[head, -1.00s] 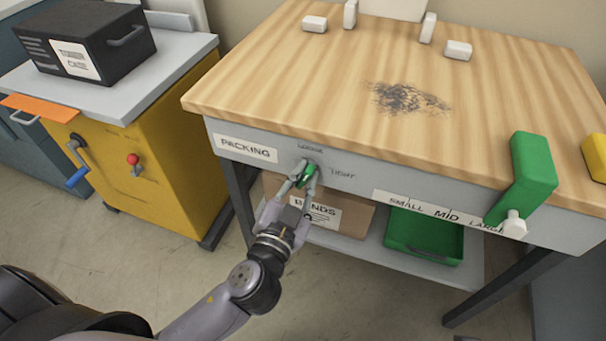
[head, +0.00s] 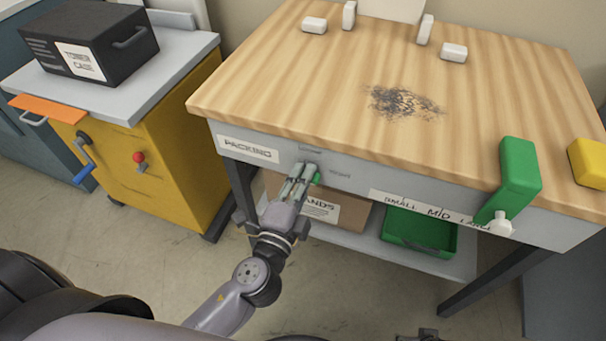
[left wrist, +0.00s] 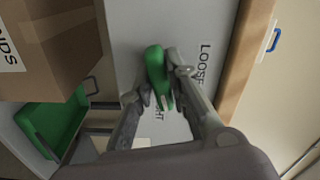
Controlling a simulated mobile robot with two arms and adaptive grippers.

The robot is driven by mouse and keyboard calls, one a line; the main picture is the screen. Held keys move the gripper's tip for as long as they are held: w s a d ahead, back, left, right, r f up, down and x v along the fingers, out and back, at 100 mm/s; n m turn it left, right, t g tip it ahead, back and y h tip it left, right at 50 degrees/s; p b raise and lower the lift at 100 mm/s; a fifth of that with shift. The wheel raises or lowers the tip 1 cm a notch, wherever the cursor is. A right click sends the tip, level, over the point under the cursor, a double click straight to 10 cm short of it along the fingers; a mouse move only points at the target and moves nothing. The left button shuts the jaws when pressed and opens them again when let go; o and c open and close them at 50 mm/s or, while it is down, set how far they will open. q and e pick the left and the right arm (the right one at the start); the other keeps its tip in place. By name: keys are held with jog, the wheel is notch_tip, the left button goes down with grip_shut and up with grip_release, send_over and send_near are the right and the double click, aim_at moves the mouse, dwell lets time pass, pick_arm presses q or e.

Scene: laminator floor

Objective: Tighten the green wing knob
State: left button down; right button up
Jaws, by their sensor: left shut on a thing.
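The green wing knob (head: 317,179) sits on the grey front panel of the packing bench, below the LOOSE mark and left of the TIGHT mark. My left gripper (head: 301,176) is shut on it, and its fingers hide most of it in the head view. In the left wrist view the knob (left wrist: 155,68) shows as an elongated green wing between the two fingers (left wrist: 157,84). Its lower end lies near a partly hidden label ending in HT, while LOOSE reads clearly to its right.
A cardboard box (head: 322,207) and a green tray (head: 410,243) are on the shelf below the panel. A yellow cabinet (head: 180,150) with a black case (head: 90,45) is at the left.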

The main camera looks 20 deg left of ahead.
pick_arm(q)
jog(key=shift+w+a+r+m+p, duration=0.1)
jog(key=shift+r+m+p, duration=0.1)
jog(key=shift+m, duration=0.55)
jog(key=shift+w+r+m+p, duration=0.1)
jog(key=shift+r+m+p, duration=0.1)
jog(key=shift+m, duration=0.55)
pick_arm(e)
jog(key=shift+s+f, duration=0.25)
jog(key=shift+f, duration=0.65)
jog(key=shift+s+f, duration=0.2)
jog(key=shift+f, duration=0.7)
pick_arm(q)
jog(key=c, duration=1.8)
grip_release()
jog(key=shift+o, duration=1)
jog(key=shift+w+f, duration=0.15)
pick_arm(e)
jog(key=shift+w+d+f, duration=0.1)
pick_arm(q)
jog(key=shift+s+f, duration=0.15)
jog(key=shift+s, duration=0.1)
jog(key=s, duration=1.1)
jog(key=shift+s, duration=0.3)
jog(key=shift+a+f, duration=0.1)
jog(key=shift+a, duration=0.05)
